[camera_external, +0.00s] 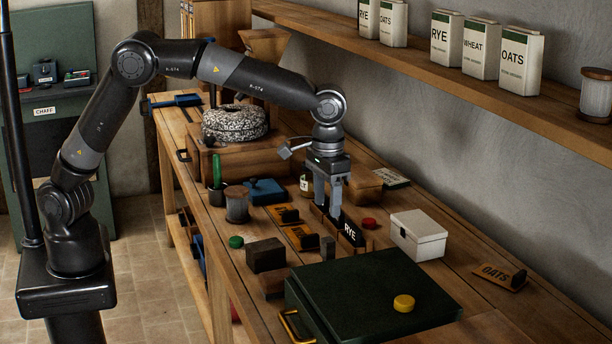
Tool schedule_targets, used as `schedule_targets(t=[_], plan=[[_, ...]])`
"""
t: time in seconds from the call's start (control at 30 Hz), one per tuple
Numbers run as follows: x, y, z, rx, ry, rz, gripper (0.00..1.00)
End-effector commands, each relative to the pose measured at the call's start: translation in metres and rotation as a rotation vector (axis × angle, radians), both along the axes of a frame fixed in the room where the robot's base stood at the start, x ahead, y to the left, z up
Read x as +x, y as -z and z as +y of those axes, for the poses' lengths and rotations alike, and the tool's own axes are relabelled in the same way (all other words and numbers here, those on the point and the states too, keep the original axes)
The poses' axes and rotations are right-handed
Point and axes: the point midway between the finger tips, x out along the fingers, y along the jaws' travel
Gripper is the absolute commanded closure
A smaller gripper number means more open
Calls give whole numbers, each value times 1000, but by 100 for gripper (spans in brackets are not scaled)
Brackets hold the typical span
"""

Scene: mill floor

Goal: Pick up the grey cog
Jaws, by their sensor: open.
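I cannot make out a grey cog with clear teeth in this view. A small dark grey piece (328,247) stands on the bench just in front of my gripper, but its shape is too small to tell. My gripper (328,208) points down over the middle of the bench, with its jaws open. Its fingertips are close to a black block marked RYE (350,231), and I cannot tell whether they touch it. The fingers hide part of the bench behind them.
A white box (418,234) stands right of my gripper, near a red disc (369,223). A dark green case (372,290) fills the front. Dark brown blocks (266,255) and a grey-brown pot (236,205) stand left. A shelf (450,90) with tins runs along the wall.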

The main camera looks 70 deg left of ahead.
Motion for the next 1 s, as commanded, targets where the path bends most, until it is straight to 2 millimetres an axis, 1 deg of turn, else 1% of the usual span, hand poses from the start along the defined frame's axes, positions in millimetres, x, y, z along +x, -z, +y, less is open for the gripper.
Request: schedule_targets(t=[0.07,0.3,0.4,0.57,0.67,0.83,0.9,1.0], plan=[[1,8,-3,3,1,3,47],[0,45,-3,3,1,5,47],[1,54,-3,2,1,3,47],[1,63,-2,3,1,3,47],[1,74,-2,4,0,4,47],[2,101,-3,4,0,4,47],[2,107,-3,3,0,3,47],[3,110,-3,2,0,2,47]])
